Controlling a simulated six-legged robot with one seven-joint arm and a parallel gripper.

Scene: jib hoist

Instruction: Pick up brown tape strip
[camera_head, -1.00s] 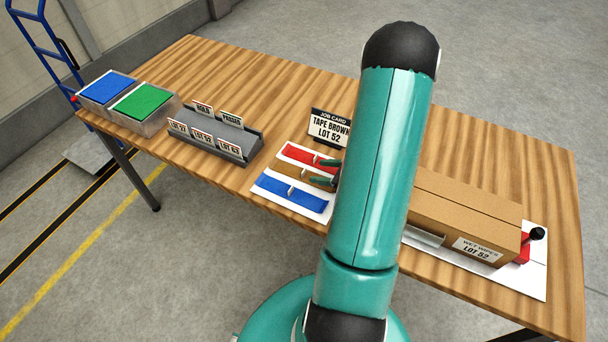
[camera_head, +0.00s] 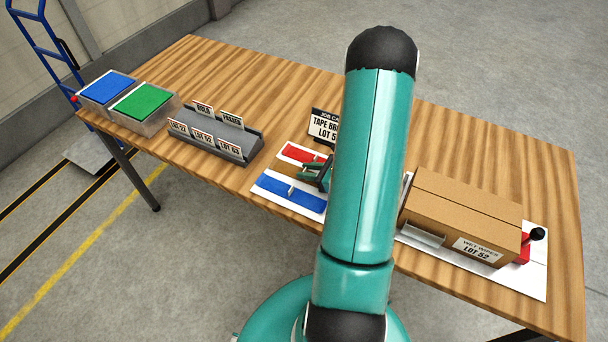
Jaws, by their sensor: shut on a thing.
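My gripper (camera_head: 316,174) is over the white card with the tape strips, its green fingers shut. It holds the brown tape strip, which I cannot make out clearly behind the fingers and my arm. The red strip (camera_head: 299,152) lies at the back of the card, partly hidden at its right by my gripper. The blue strip (camera_head: 290,192) lies at the front of the card. The job card (camera_head: 325,126), reading tape brown, lot 52, stands behind, its right part hidden by my arm.
A brown box (camera_head: 464,210) labelled wet wipes, lot 52, sits on the right by a black-knobbed red lever (camera_head: 530,244). A grey rack with lot cards (camera_head: 215,135) and blue (camera_head: 108,87) and green (camera_head: 143,101) topped bins stand left. The wooden table's back is clear.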

